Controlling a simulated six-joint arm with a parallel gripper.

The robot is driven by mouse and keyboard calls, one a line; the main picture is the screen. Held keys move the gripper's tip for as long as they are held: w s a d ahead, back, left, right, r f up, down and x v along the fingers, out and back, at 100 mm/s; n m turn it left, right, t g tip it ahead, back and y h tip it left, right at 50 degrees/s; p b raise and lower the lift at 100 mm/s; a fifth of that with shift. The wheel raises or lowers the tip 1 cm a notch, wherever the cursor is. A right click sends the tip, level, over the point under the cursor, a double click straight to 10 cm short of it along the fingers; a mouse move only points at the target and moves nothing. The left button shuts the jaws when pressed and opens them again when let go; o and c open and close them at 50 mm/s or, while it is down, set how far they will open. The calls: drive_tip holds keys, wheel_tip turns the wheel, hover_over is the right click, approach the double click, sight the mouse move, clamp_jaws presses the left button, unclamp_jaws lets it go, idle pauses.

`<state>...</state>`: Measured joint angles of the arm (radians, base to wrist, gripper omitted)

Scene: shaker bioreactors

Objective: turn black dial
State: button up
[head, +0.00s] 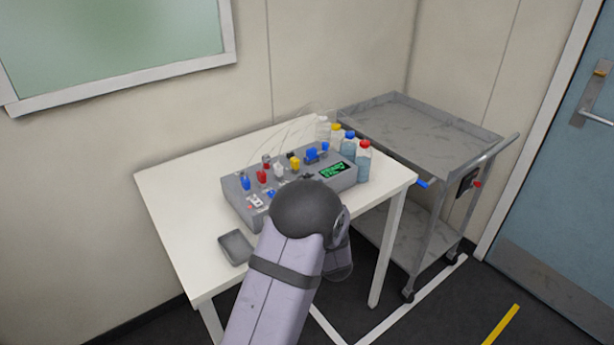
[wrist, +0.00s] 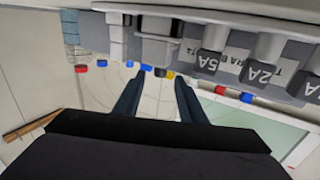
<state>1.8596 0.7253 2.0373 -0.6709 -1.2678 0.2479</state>
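I cannot clearly make out the black dial; a small dark bit shows just above my arm's round joint. In the wrist view my gripper (wrist: 157,80) is open, its two dark fingers apart with nothing between them.
Bottles with coloured caps, such as the red-capped bottle (head: 363,163), stand at the box's right. A small grey tray (head: 235,248) lies left of my arm. The white table (head: 180,215) is clear at left. A metal cart (head: 425,135) stands at right.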

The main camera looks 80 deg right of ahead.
sight(307, 175)
drive_tip(key=shift+p+x, duration=0.6)
drive_tip(key=shift+x, duration=2.35)
clamp_jaws()
